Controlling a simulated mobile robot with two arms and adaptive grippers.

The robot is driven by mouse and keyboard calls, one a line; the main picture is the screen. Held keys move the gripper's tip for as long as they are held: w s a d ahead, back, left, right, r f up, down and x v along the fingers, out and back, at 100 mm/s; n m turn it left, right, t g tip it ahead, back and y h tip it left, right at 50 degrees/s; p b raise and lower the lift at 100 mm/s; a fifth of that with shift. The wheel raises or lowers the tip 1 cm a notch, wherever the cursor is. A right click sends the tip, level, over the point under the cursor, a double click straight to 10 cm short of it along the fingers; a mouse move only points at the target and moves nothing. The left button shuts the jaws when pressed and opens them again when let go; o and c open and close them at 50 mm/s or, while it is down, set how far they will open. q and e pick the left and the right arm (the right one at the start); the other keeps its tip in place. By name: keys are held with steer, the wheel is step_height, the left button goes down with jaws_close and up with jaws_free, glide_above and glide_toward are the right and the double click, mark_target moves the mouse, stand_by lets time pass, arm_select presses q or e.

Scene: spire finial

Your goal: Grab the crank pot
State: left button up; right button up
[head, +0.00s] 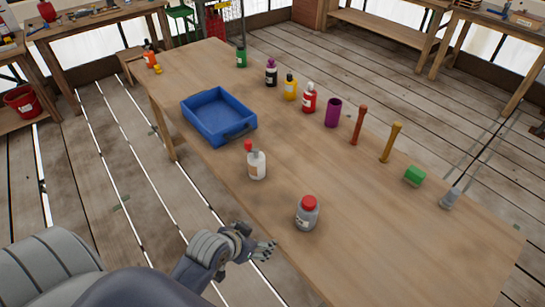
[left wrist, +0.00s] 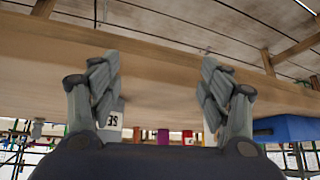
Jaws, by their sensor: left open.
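No label names the crank pot; a grey jar with a red lid (head: 307,213) stands upright near the table's front edge and may be it. My left gripper (head: 265,250) is open and empty at that edge, left of and nearer than the jar, apart from it. In the left wrist view, which looks upside down, the spread fingers (left wrist: 161,95) face the table. A pale, number-marked container, probably the jar (left wrist: 112,126), shows partly behind the left-hand finger. My right gripper is out of view.
A white bottle with a red cap (head: 257,165) stands behind the jar, near a blue tray (head: 218,116). The table (head: 370,230) is clear right of the jar.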

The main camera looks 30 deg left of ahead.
arm_select(q)
steer(key=w+a, duration=0.1)
steer(key=w, duration=0.1)
steer(key=w+a+r+t, duration=0.1)
steer(key=w, duration=0.1)
steer(key=w+a+r+t, duration=0.1)
steer(key=w, duration=0.1)
steer(key=shift+w+a+r+n, duration=0.2)
steer(key=shift+a+r+n, duration=0.05)
steer(key=shift+n, duration=0.05)
steer(key=n+t+y, duration=0.2)
steer(key=t, duration=0.2)
glide_toward(253, 166)
steer(key=x, duration=0.2)
steer(key=shift+w+d+f, duration=0.1)
steer(key=shift+w+f, duration=0.15)
steer(key=shift+f, duration=0.05)
steer(key=x, duration=0.5)
steer(key=shift+w+r, duration=0.1)
steer(key=shift+w+a+f+p, duration=0.2)
steer(key=shift+w+p, duration=0.25)
steer(key=shift+w, duration=0.2)
steer(key=shift+x, duration=2.1)
steer(key=shift+s+f, duration=0.1)
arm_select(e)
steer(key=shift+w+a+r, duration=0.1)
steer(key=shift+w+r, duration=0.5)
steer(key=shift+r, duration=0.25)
arm_select(q)
steer(key=shift+c, duration=0.6)
